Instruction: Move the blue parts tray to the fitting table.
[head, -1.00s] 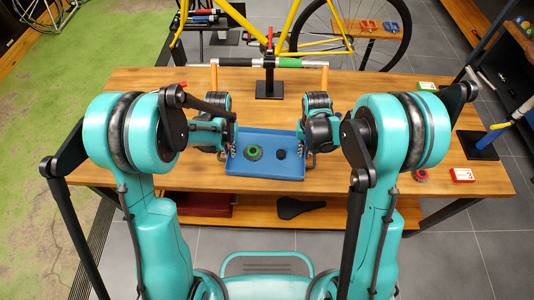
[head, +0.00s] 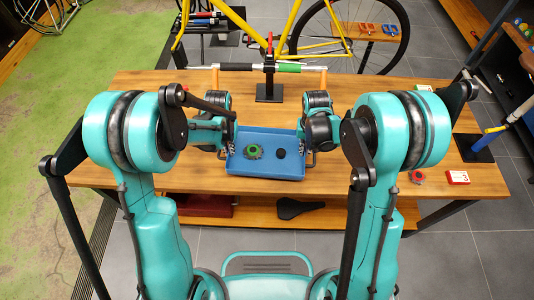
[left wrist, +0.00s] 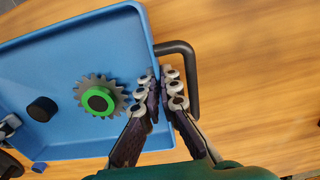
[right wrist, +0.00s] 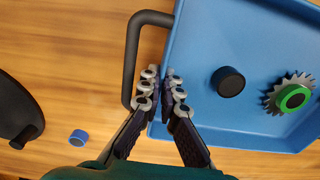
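The blue parts tray (head: 240,168) is in front of me, over the wooden workbench; I cannot tell how far it is above the top. It holds a gear with a green hub (left wrist: 98,99) and a black round part (right wrist: 228,81). My left gripper (left wrist: 161,92) is closed on the tray's left side wall, beside the black handle (left wrist: 193,75). My right gripper (right wrist: 163,92) is closed on the opposite wall beside the other handle (right wrist: 131,60). In the head view the fingertips are mostly hidden. I cannot tell which surface is the fitting table.
A repair stand (head: 269,92) stands behind the tray, with a yellow bicycle (head: 236,20) beyond. A blue cap (right wrist: 78,138) is near the right gripper. Green floor (head: 60,140) is open at left.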

